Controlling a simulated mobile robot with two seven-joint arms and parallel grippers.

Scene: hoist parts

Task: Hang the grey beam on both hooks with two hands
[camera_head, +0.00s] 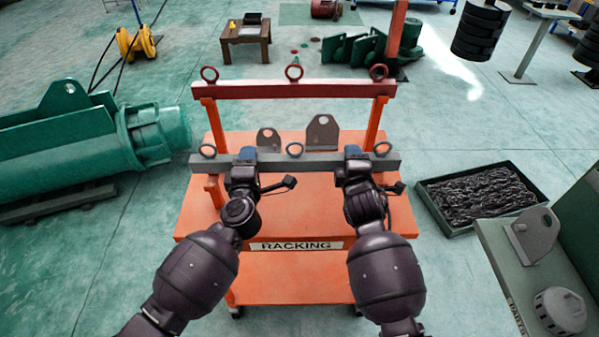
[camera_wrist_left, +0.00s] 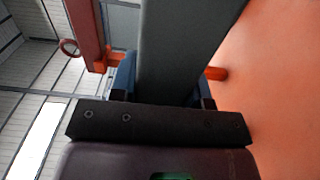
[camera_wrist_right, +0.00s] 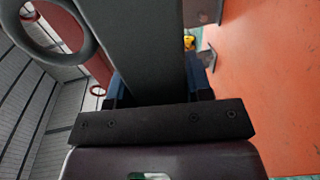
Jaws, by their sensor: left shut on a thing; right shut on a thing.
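The grey beam (camera_head: 320,158) runs level from left to right above the orange cart top, with several ring eyes along its upper side. My left gripper (camera_head: 245,158) is shut on it left of centre; my right gripper (camera_head: 355,156) is shut on it right of centre. The beam also fills the jaws in the left wrist view (camera_wrist_left: 190,45) and the right wrist view (camera_wrist_right: 137,45). In the left wrist view an orange peg (camera_wrist_left: 215,73) shows close beside the beam; I cannot tell if they touch. I cannot clearly make out the two hooks.
A dark red crossbar (camera_head: 300,89) with rings stands on orange posts behind and above the beam. The orange cart (camera_head: 290,225) is below, with grey lug plates (camera_head: 322,130) behind the beam. A chain tray (camera_head: 450,222) lies right; a green hoist (camera_head: 90,130) lies left.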

